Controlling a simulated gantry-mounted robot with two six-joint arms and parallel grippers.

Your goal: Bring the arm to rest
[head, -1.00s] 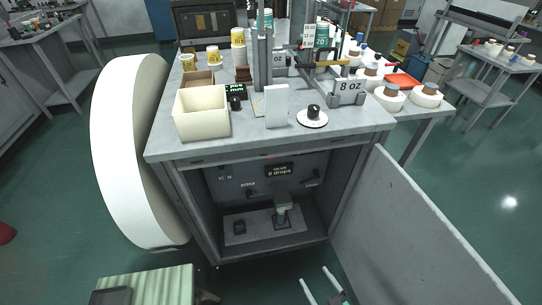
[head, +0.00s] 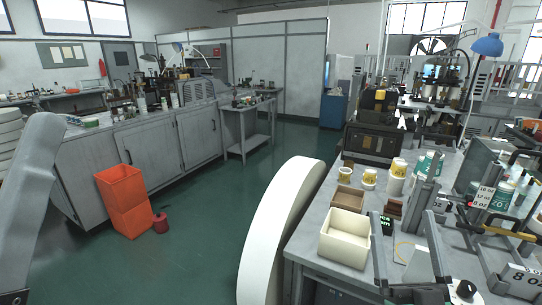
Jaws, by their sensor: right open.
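My right gripper (head: 409,250) shows at the bottom right of the head view. Its two grey fingers point up and stand well apart, open, with nothing held between them. It overlaps the front of the grey workbench (head: 305,262) in the picture; I cannot tell the gap between them. A white card stand (head: 416,266) shows behind the fingers. A grey link of my left arm (head: 30,190) runs along the left edge. My left gripper is out of view.
A cream bin (head: 344,238), a brown tray (head: 348,200), and white tubs (head: 397,178) stand on the bench. A large white rounded panel (head: 275,235) is at its left side.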

